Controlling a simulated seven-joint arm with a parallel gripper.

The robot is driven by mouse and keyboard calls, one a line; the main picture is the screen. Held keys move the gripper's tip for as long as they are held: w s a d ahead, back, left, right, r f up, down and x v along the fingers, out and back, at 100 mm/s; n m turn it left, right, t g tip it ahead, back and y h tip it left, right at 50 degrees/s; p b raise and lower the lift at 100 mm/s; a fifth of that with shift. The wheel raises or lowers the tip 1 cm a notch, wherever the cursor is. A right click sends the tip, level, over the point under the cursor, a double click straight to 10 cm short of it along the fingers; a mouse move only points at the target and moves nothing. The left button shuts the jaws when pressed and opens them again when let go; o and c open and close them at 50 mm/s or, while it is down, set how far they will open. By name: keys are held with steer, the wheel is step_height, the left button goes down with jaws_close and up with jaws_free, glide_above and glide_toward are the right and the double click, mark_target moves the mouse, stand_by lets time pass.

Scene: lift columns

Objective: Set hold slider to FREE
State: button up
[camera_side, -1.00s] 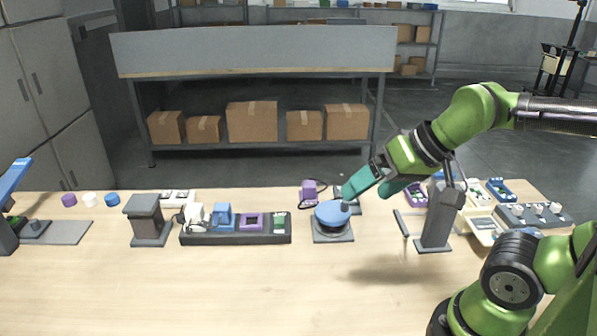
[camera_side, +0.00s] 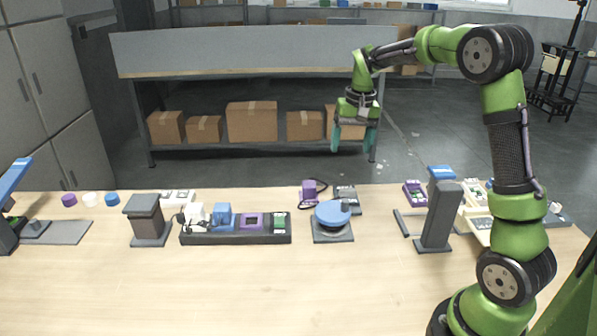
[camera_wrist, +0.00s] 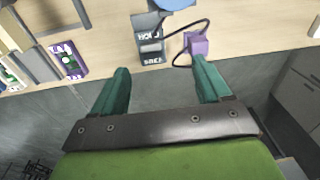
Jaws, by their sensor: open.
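The hold slider is a dark grey box (camera_side: 347,195) at the far edge of the table, behind the blue round turntable (camera_side: 332,213). In the wrist view the slider box (camera_wrist: 150,38) shows pale lettering reading about "HOLD" at one end and a second word, hard to read, at the other. A light grey bar, perhaps its handle, lies between the words; its exact setting is unclear. My gripper (camera_side: 352,138) hangs above and beyond the table's far edge, teal fingers pointing down, open and empty. In the wrist view its fingers (camera_wrist: 160,72) are wide apart.
A purple block with a black cable (camera_side: 309,191) sits just left of the slider box. A grey upright column (camera_side: 438,215) with a blue top stands to the right. A dark tray of coloured blocks (camera_side: 236,239) lies left. The front table is clear.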

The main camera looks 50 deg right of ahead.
steer(key=g, duration=0.1)
glide_above(347, 193)
steer(key=d, duration=0.1)
steer(key=f, duration=0.1)
steer(key=r, duration=0.1)
steer(key=shift+m, duration=0.3)
steer(key=f, duration=1)
steer(key=w+f, duration=0.1)
steer(key=f, duration=0.5)
steer(key=shift+d+f, duration=0.1)
jaws_close()
steer(key=shift+w+d, duration=1.1)
steer(key=shift+d, duration=0.05)
jaws_free()
